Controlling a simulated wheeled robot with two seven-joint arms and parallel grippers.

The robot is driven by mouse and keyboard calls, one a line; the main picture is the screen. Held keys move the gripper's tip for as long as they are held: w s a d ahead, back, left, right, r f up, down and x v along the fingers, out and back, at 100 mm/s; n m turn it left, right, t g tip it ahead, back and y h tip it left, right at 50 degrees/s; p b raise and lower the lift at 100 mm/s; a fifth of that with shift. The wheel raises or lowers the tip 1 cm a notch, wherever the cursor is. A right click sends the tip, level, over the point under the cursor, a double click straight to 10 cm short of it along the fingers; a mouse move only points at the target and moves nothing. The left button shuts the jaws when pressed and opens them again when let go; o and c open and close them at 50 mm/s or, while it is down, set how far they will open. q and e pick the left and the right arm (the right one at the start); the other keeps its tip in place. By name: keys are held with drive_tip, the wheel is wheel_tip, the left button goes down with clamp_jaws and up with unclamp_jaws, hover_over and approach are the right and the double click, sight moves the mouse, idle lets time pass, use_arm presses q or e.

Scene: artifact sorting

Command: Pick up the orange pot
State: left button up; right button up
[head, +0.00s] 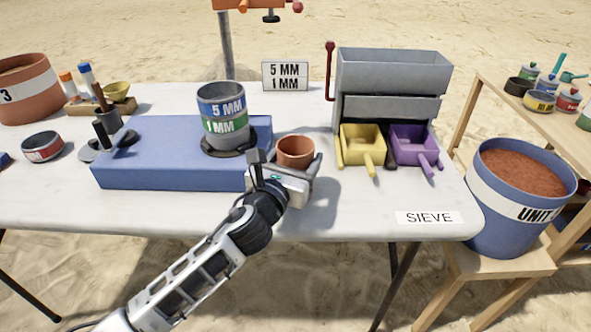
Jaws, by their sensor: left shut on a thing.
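The orange pot (296,148) is a small terracotta-coloured cup with an open top, near the middle of the white table. My left gripper (291,165) comes in from the lower left and is shut on the pot, with a finger on either side of it. The pot stands upright between the fingers. Its lower part is hidden behind the gripper, so I cannot tell whether it touches the table. My right gripper is not in view.
Left of the pot is a blue block (150,172) bearing a blue-and-green sieve stack (222,110). To the right stands a grey sieve machine (392,75) with a yellow tray (362,143) and a purple tray (412,143). A blue bucket (490,215) stands beyond the table's right edge.

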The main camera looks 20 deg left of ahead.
use_arm(q)
drive_tip(key=shift+r+p, duration=0.3)
drive_tip(key=shift+r, duration=0.3)
wheel_tip(320, 180, up, 2)
drive_tip(key=shift+r+p, duration=0.25)
drive_tip(key=shift+p, duration=0.4)
drive_tip(key=s+d+r+p, duration=0.2)
drive_tip(key=s+r, duration=0.7)
drive_tip(key=s, duration=0.5)
drive_tip(key=shift+r+p, duration=0.2)
drive_tip(key=shift+p, duration=0.45)
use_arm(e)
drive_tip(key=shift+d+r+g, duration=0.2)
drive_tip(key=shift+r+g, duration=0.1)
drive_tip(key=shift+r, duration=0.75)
use_arm(q)
drive_tip(key=shift+f, duration=0.1)
